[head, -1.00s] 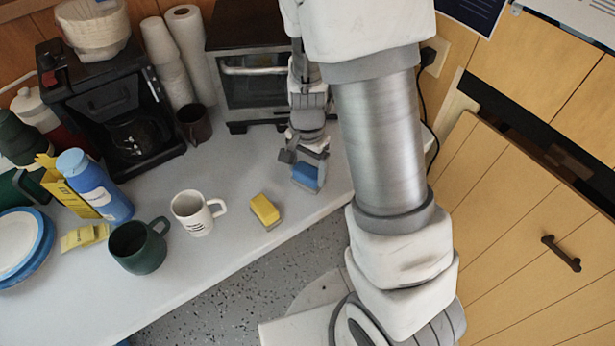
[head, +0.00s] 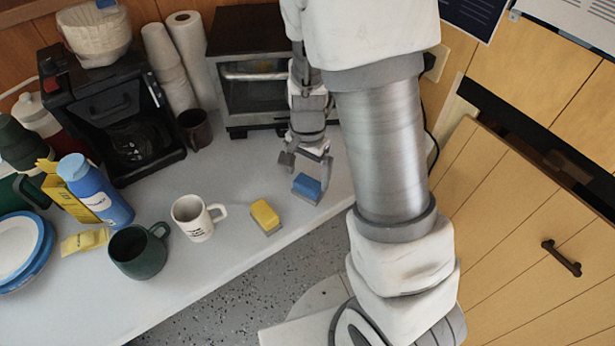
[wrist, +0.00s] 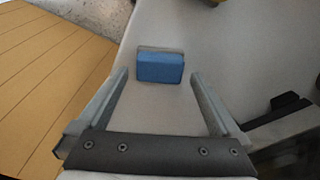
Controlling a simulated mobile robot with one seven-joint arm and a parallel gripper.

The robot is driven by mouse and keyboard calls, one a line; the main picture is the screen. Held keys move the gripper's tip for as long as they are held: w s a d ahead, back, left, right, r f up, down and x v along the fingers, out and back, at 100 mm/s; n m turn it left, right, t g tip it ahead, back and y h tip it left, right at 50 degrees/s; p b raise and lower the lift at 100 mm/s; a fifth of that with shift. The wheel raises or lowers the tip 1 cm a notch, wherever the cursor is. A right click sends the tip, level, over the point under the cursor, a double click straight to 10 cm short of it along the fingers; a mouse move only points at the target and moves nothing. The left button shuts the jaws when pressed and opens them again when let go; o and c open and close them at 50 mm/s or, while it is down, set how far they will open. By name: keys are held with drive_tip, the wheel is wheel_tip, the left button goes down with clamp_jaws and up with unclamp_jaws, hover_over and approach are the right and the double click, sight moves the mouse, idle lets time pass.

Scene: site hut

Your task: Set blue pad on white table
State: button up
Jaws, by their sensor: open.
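The blue pad (head: 307,187) lies on the white table (head: 230,262) near its front right edge. In the wrist view the blue pad (wrist: 160,66) rests on the white table (wrist: 245,60), just beyond the fingertips and between their lines. My gripper (head: 306,163) is open and empty, behind and above the pad in the head view. It also shows in the wrist view (wrist: 157,75), with both fingers apart and clear of the pad.
A yellow sponge (head: 265,215), a white mug (head: 196,217) and a dark green mug (head: 138,251) stand left of the pad. A toaster oven (head: 250,75), coffee maker (head: 115,115) and brown mug (head: 194,129) are behind. The table's front edge is close to the pad.

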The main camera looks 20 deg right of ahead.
wheel_tip(320, 180, up, 8)
drive_tip(key=p, duration=0.2)
wheel_tip(320, 180, up, 12)
drive_tip(key=n+t+y, duration=0.1)
drive_tip(key=n+t, duration=0.1)
drive_tip(key=n, duration=0.2)
hover_over(308, 182)
drive_tip(key=s, duration=0.5)
drive_tip(key=s+r+n+t+h, duration=0.1)
drive_tip(key=s+r+n+t, duration=0.2)
drive_tip(key=s+r+n, duration=0.2)
drive_tip(key=s+r, duration=0.2)
drive_tip(key=s, duration=0.2)
drive_tip(key=shift+r+n+t, duration=0.3)
drive_tip(key=shift+n, duration=0.1)
drive_tip(key=shift+r, duration=0.1)
